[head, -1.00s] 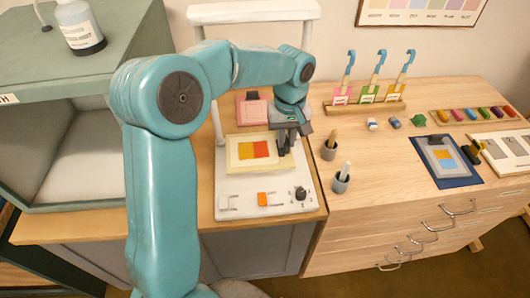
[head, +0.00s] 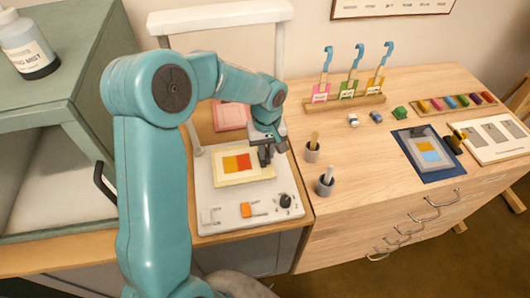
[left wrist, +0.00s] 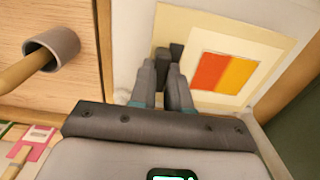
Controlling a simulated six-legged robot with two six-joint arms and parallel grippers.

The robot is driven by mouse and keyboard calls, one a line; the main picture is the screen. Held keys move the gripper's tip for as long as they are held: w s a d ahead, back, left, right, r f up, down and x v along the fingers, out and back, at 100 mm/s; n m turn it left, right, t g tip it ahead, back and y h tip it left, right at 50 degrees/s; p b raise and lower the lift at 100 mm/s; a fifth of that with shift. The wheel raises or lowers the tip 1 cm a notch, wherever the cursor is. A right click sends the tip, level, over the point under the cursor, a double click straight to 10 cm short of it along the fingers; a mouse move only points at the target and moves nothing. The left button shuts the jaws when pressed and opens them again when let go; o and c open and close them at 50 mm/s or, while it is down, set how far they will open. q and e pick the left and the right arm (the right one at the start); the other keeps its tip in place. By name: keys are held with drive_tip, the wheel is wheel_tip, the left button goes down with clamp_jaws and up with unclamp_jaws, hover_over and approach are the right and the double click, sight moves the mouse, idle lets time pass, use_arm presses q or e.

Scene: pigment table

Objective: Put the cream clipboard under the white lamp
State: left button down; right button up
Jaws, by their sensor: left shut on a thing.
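The cream clipboard (head: 218,179) carries an orange-red and yellow card. It lies flat over the base of the white lamp (head: 210,200), below the lamp's top bar. I cannot tell whether it touches the base. My left gripper (head: 265,155) is shut on the clipboard's dark clip at its right edge. In the left wrist view, the gripper fingers (left wrist: 168,75) meet the cream clipboard (left wrist: 215,28) at that clip, and the fingers hide part of it. My right gripper is not in view.
A pink clipboard (head: 230,116) lies behind the cream one. Two small cups (head: 325,186) stand right of the lamp base. A green open box (head: 75,100) stands left.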

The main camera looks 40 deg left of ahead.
use_arm(q)
drive_tip(key=shift+s+f, duration=0.25)
drive_tip(key=shift+f, duration=0.35)
drive_tip(key=shift+a+f, duration=0.1)
drive_tip(key=shift+f, duration=0.2)
drive_tip(key=shift+w+a+f, duration=0.1)
drive_tip(key=shift+w+f, duration=0.15)
drive_tip(key=shift+w, duration=0.05)
drive_tip(key=shift+s+f, duration=0.1)
drive_tip(key=shift+s, duration=0.15)
drive_tip(key=c, duration=1.1)
unclamp_jaws()
drive_tip(key=shift+w, duration=0.25)
drive_tip(key=shift+s+r, duration=0.15)
drive_tip(key=shift+r, duration=0.4)
wheel_tip(320, 180, up, 11)
drive_tip(key=b, duration=0.1)
drive_tip(key=shift+r, duration=0.2)
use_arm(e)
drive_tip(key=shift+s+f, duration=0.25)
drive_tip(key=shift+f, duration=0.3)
